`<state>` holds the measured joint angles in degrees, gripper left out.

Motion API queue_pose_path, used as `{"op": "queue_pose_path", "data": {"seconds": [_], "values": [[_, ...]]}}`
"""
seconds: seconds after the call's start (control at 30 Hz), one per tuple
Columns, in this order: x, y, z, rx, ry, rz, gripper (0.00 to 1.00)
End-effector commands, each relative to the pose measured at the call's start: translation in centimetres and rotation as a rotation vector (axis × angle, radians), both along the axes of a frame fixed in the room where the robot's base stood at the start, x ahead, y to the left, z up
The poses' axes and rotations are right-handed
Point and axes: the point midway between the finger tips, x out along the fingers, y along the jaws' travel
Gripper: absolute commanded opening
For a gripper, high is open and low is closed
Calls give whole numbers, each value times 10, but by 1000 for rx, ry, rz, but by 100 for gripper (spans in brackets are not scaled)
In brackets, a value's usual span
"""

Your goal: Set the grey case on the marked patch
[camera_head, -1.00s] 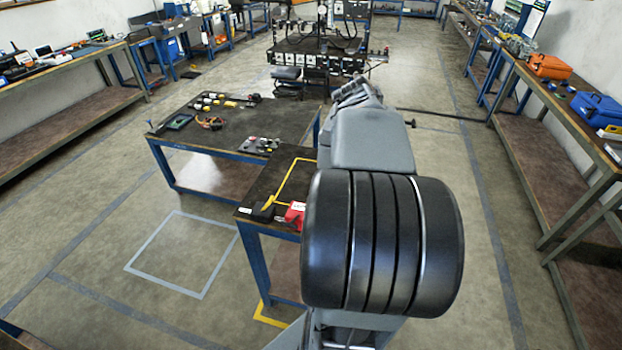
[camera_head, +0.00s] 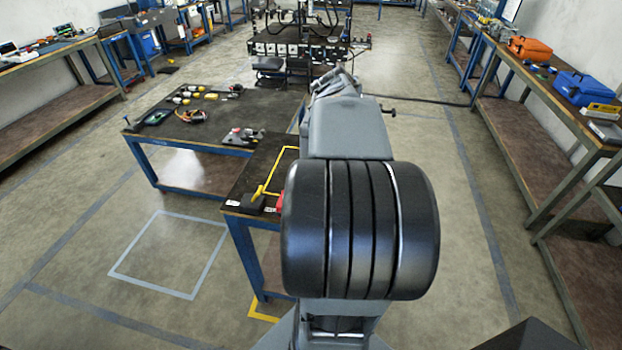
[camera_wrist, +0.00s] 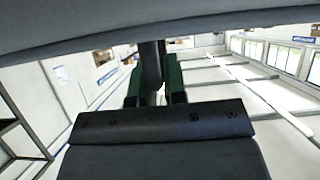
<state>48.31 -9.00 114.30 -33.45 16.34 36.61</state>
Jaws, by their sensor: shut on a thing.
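In the wrist view, my gripper (camera_wrist: 154,82) has its two green-sided fingers closed on a dark upright piece. This piece joins a broad dark grey body (camera_wrist: 230,22) across the top, which seems to be the grey case; its full shape is cut off. In the head view, my arm hides the gripper, and I cannot make out the case. A yellow outline (camera_head: 272,168) marks the near bench top (camera_head: 250,178), partly behind my arm. A pale square outline (camera_head: 149,286) lies on the floor at left. I cannot tell which outline is the task's patch.
A larger table (camera_head: 215,125) with tools and parts stands behind. Workbenches line both walls. The floor between my arm and the right bench (camera_head: 560,125) looks clear.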

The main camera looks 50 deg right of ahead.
Motion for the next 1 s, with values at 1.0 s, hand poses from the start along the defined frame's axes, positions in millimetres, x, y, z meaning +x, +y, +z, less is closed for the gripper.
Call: {"op": "queue_pose_path", "data": {"seconds": [1.0], "values": [[95,8,-94,-2,0,5,0]]}}
